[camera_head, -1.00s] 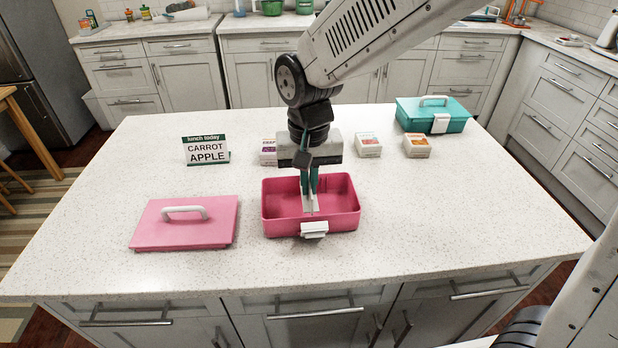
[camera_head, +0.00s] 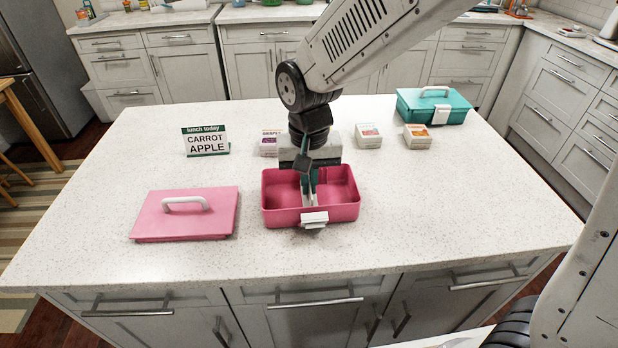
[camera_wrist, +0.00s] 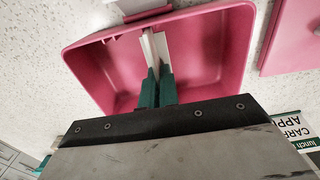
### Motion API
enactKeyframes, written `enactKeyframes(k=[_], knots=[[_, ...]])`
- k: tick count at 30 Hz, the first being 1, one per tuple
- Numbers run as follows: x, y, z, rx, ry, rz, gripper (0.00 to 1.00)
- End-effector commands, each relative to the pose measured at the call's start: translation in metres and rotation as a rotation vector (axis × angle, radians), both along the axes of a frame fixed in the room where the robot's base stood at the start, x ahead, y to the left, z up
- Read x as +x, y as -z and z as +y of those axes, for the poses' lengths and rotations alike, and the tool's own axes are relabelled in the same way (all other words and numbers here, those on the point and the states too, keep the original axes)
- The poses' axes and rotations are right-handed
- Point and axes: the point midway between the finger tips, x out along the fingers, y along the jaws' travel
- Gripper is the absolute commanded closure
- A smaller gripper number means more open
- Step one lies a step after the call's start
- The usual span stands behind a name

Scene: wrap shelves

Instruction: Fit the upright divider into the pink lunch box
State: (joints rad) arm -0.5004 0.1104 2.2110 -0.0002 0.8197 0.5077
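The pink lunch box (camera_head: 345,213) stands open on the counter, its white latch (camera_head: 314,219) at the front. The white upright divider (camera_head: 309,197) is inside the box, near its middle, standing on edge from front to back. My gripper (camera_head: 309,183) reaches down into the box with its green fingers shut on the divider. In the wrist view, the fingers (camera_wrist: 155,92) pinch the divider (camera_wrist: 154,48) within the walls of the lunch box (camera_wrist: 215,45). Whether the divider's bottom touches the box floor cannot be told.
The pink lid (camera_head: 187,214) lies left of the box. A sign reading carrot, apple (camera_head: 206,142) stands behind it. Small food boxes (camera_head: 369,136) (camera_head: 417,137) (camera_head: 268,142) and a closed teal lunch box (camera_head: 433,106) stand farther back. The counter's right side is clear.

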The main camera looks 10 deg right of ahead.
Motion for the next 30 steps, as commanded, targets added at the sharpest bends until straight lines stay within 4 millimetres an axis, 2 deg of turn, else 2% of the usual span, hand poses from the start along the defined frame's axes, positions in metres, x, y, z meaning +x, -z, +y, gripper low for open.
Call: enactKeyframes(k=[23, 27, 30], knots=[[0.0, 0.019, 0.0, 0.0, 0.0, 0.0, 1.0], [0.0, 0.019, 0.0, 0.0, 0.0, 0.0, 0.72], [0.0, 0.019, 0.0, 0.0, 0.0, 0.0, 0.72]])
